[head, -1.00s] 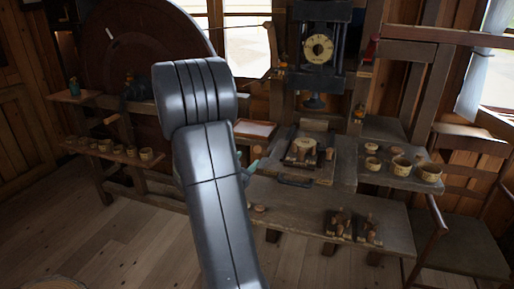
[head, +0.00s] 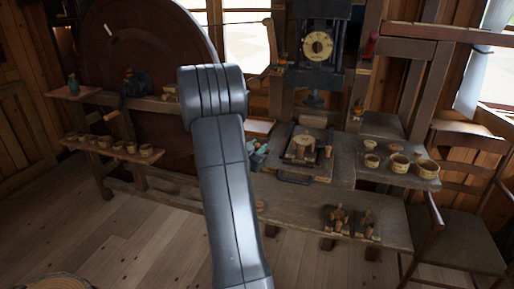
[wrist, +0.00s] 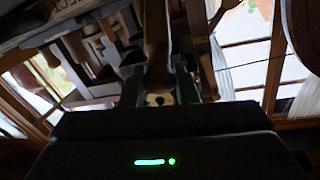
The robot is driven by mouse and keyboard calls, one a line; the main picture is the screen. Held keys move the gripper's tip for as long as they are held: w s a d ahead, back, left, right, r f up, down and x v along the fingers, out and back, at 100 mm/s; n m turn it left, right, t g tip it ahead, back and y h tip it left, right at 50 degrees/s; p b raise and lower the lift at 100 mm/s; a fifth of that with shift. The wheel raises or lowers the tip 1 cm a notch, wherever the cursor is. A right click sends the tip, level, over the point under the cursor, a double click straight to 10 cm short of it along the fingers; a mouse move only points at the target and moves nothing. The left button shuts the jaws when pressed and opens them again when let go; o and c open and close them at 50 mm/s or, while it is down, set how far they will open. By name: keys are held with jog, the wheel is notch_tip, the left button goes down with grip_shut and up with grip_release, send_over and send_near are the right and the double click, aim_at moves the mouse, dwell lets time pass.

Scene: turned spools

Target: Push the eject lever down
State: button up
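My gripper (head: 258,154) shows as teal fingertips just past my dark grey arm, at the left edge of the black fixture on the bench. In the wrist view its two fingers (wrist: 159,88) stand apart, with a brown wooden piece with a pale round end (wrist: 158,99) showing between them; I cannot tell whether they touch it. The fixture (head: 290,172) carries a pale round spool blank (head: 303,148) and small wooden pegs (head: 327,153). I cannot tell for certain which part is the eject lever. My arm hides part of the bench.
A dark press with a pale dial (head: 318,46) stands behind the fixture. Several wooden cups (head: 399,165) stand on the right shelf, more (head: 120,147) on the left rail. Two small peg blocks (head: 352,221) sit on the lower bench. A big wheel (head: 150,50) is behind left.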

grip_shut()
jog(key=shift+f, duration=0.1)
jog(key=shift+b, duration=0.3)
notch_tip(320, 180, down, 8)
jog(key=s+m+t+h+b, duration=0.2)
jog(key=t+h+b, duration=0.2)
jog(key=b, duration=2.6)
jog(key=a+t, duration=0.1)
jog(key=t, duration=0.1)
jog(key=shift+s+t+h, duration=0.25)
jog(key=shift+t+h, duration=0.05)
jog(key=shift+h, duration=0.1)
jog(key=shift+b, duration=0.45)
jog(key=o, duration=0.6)
grip_release()
